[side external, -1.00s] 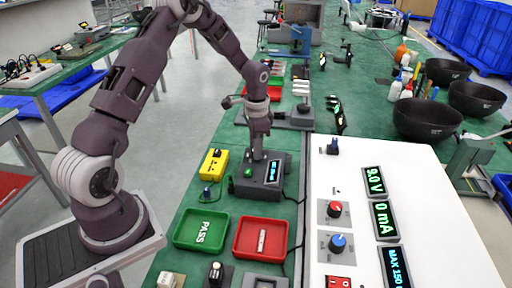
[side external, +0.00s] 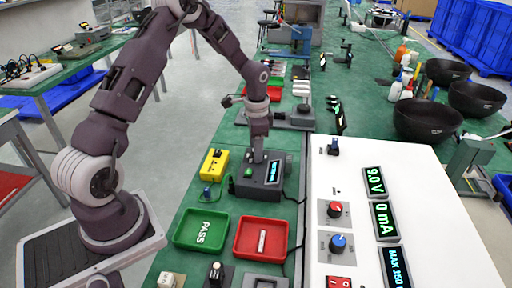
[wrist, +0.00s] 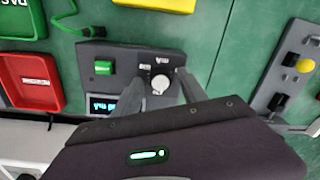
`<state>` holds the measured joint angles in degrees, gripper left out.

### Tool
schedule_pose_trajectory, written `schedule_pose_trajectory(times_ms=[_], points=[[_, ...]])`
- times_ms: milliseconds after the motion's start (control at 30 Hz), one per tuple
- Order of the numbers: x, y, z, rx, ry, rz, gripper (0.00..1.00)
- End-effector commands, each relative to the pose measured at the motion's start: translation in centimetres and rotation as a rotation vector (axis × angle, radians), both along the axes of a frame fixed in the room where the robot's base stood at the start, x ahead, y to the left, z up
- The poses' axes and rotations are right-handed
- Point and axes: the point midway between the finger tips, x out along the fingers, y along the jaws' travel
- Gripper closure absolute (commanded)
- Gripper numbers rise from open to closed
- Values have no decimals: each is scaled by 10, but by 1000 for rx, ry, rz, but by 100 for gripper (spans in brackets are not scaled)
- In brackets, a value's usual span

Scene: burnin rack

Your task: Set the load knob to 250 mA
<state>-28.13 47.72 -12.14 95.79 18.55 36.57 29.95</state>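A dark grey box (side external: 262,183) with a small lit display and a green button stands on the green mat, below my gripper. In the wrist view, the box's round grey-white knob (wrist: 160,84) has small labels above it. My gripper (wrist: 161,80) points down at the box, with one finger on each side of this knob. The fingers look apart from it, with a narrow gap on each side. The box's display (wrist: 103,104) is partly covered by a finger and I cannot read its value. In the side view the gripper (side external: 258,158) hides the knob.
A white panel (side external: 430,255) at the right has a red knob (side external: 335,209), a blue knob (side external: 338,243) and displays reading 9.0 V, 0 mA and MAX 150. A green PASS tray (side external: 202,230), a red tray (side external: 262,238) and a yellow box (side external: 215,163) stand close by.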

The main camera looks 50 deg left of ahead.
Motion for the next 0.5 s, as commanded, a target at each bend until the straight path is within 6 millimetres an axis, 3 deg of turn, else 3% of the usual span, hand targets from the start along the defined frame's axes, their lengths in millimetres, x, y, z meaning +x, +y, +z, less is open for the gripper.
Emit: schedule_pose_trajectory(times_ms=[200, 500], points=[[0, 0, 5, 0, -1, 1, 50], [-1, -2, 62, 2, -3, 0, 50]])
